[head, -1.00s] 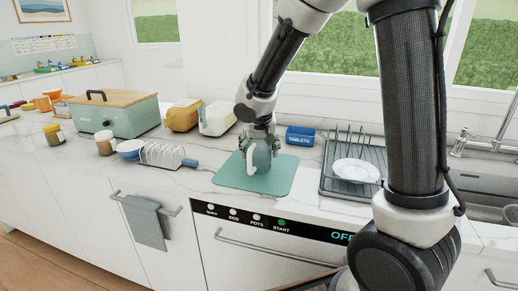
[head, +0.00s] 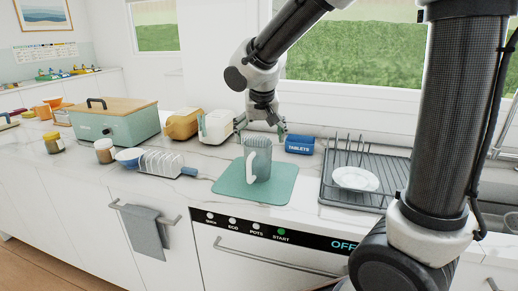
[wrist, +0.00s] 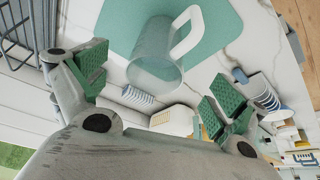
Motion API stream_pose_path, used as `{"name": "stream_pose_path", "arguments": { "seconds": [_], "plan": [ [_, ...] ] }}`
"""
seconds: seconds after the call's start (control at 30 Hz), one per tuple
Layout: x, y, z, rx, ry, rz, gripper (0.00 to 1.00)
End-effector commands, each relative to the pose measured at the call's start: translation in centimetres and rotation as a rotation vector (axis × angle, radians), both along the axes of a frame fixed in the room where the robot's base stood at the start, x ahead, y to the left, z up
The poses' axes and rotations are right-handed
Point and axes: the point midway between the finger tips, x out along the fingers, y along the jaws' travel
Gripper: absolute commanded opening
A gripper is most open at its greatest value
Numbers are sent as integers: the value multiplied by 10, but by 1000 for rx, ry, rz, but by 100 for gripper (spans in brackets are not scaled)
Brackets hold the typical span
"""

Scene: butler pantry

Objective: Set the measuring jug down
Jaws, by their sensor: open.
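The measuring jug (head: 258,160) is a clear, greyish jug with a white handle. It stands upright on the green mat (head: 225,186) on the counter. My gripper (head: 263,130) is above and behind the jug, open and clear of it. In the wrist view the jug (wrist: 155,50) lies beyond the open fingers of my gripper (wrist: 150,85), with its white handle pointing up and to the right. The mat (wrist: 222,35) shows behind it. Nothing is between the fingers.
A white toaster (head: 217,127) and a toast rack (head: 161,164) stand to the left. The counter in front of the mat is clear.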

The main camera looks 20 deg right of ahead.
Motion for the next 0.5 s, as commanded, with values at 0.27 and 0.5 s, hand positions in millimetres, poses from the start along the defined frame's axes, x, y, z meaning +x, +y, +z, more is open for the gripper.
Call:
{"name": "stream_pose_path", "arguments": {
  "seconds": [0.27,0.5],
  "plan": [
    [-9,2,22,-1,1,0,97],
    [-38,-39,38,-4,5,6,97]
  ]
}}
